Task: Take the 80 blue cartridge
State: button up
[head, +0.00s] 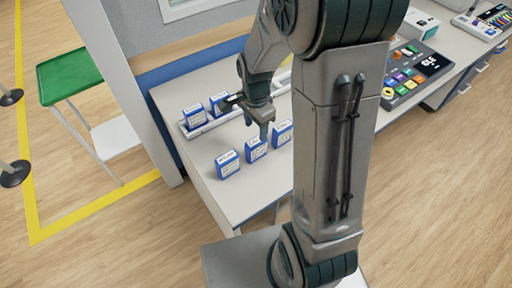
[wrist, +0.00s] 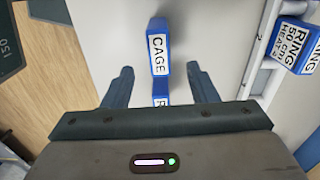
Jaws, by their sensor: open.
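Blue cartridges with white labels stand on the white table. In the head view three stand in a front row: a left one (head: 228,164), a middle one (head: 256,149) and a right one (head: 282,133). Two more, a left one (head: 194,116) and a right one (head: 218,103), stand in the white rack behind. I cannot read an 80 on any label. My gripper (head: 248,118) is open above the table, near the cartridges. In the wrist view a cartridge labelled CAGE (wrist: 158,52) lies ahead between the open fingers, with another cartridge (wrist: 160,92) closer, partly hidden by my gripper.
In the wrist view a cartridge labelled RING 50 (wrist: 294,45) sits in the rack at right. The head view shows a button console (head: 412,72) at right and a green-topped stand (head: 70,76) at left. My arm hides part of the table.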

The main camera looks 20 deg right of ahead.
aim_at(256, 140)
notch_tip(256, 140, down, 10)
jog(key=shift+r+p, duration=0.1)
jog(key=shift+p, duration=0.3)
dwell(0.3)
jog(key=c, duration=1.1)
jog(key=shift+r, duration=0.1)
